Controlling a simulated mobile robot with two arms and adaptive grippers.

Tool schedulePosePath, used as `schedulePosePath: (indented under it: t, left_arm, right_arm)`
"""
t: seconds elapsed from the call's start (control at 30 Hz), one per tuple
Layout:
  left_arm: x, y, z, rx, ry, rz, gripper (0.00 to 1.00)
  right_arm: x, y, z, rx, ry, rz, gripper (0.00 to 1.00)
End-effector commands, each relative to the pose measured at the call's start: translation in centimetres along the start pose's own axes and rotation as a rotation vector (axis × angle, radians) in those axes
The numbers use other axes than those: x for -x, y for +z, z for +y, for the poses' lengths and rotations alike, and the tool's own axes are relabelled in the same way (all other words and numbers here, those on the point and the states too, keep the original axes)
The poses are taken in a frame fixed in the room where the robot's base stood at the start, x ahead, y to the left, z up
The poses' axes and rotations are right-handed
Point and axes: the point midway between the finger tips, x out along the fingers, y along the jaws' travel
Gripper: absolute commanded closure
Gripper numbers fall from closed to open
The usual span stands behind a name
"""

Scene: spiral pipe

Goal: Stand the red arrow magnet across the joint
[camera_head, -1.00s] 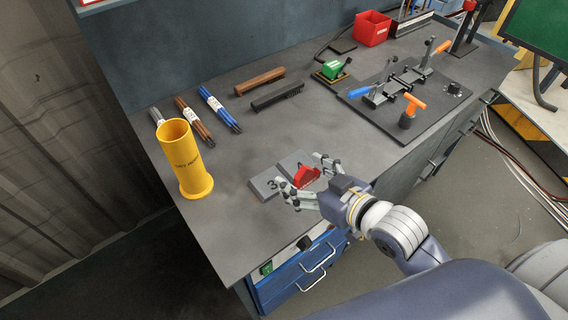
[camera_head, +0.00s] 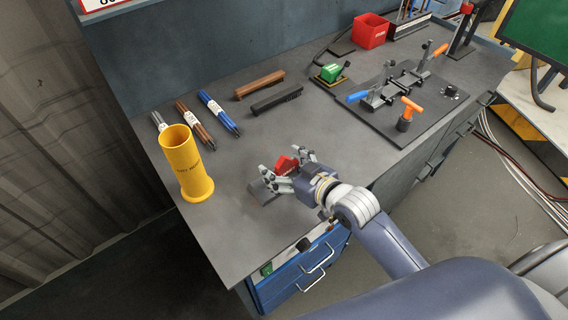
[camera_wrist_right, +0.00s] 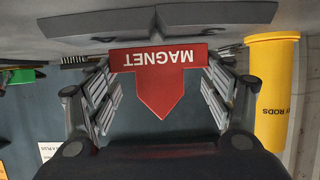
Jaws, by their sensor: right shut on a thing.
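The red arrow magnet (camera_head: 286,164) is between the fingers of my right gripper (camera_head: 285,174), which is shut on it. In the right wrist view the magnet (camera_wrist_right: 158,80) shows its word MAGNET upside down, with its flat end toward two grey plates and its point toward my palm. The left plate (camera_head: 260,192) lies on the bench, partly behind my fingers; the other plate is mostly hidden. In the wrist view the plates (camera_wrist_right: 95,42) meet at a joint (camera_wrist_right: 157,20) beyond the flat end. I cannot tell if the magnet touches them. My left gripper is out of view.
A yellow tube (camera_head: 185,165) stands at the left, near bundles of rods (camera_head: 218,113). A brown bar (camera_head: 260,84) and a black bar (camera_head: 276,99) lie behind. A clamp fixture (camera_head: 395,90) and red bin (camera_head: 370,31) are farther right. The bench (camera_head: 330,130) is clear between.

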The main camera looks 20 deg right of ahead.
Motion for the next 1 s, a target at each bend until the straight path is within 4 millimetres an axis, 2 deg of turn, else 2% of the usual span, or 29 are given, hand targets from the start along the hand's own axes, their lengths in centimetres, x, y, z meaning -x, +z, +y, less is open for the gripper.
schedulePosePath:
  t: [0.43, 0.47, 0.53, 1.0]
  left_arm:
    - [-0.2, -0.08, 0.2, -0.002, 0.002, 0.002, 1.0]
    - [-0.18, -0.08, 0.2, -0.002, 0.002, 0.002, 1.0]
    - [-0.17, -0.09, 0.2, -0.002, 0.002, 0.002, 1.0]
    - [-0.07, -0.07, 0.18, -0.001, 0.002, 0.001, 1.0]
  right_arm:
    - [-0.3, 0.68, -0.01, 0.0, 0.0, 0.002, 0.59]
    - [-0.3, 0.78, -0.02, 0.0, 0.0, 0.0, 0.21]
    - [-0.28, 0.74, -0.02, 0.0, 0.0, 0.0, 0.05]
    - [-0.13, 0.31, 0.0, 0.0, 0.0, 0.002, 0.05]
